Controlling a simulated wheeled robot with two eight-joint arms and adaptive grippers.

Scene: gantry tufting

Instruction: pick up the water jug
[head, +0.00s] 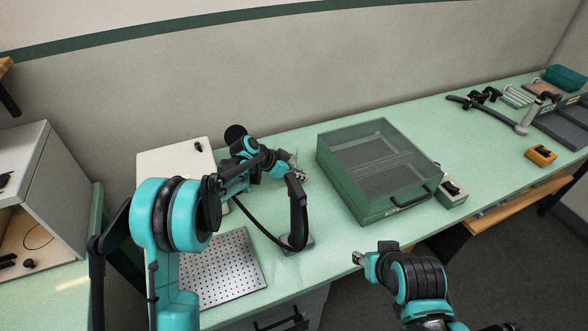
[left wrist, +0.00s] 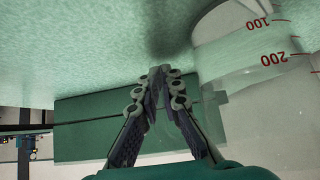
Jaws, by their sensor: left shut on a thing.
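The water jug (left wrist: 255,75) is clear, with red marks reading 100 and 200, at the right of the left wrist view. I cannot pick it out in the head view, where my left gripper and arm cover that spot. My left gripper (head: 300,175) is over the table, left of the green case. In the left wrist view its fingers (left wrist: 160,78) are drawn together right beside the jug wall, shut on the jug; the gripped part is hard to make out. My right gripper (head: 358,257) is near the table's front edge, apart from everything; its fingers are too small to read.
A green case with a clear lid (head: 392,210) stands to the right. A black curved handle on a grey base (head: 299,215) stands just in front of my left gripper. A perforated metal plate (head: 225,268) lies at the front left. A beige panel (head: 165,163) is behind my left arm.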

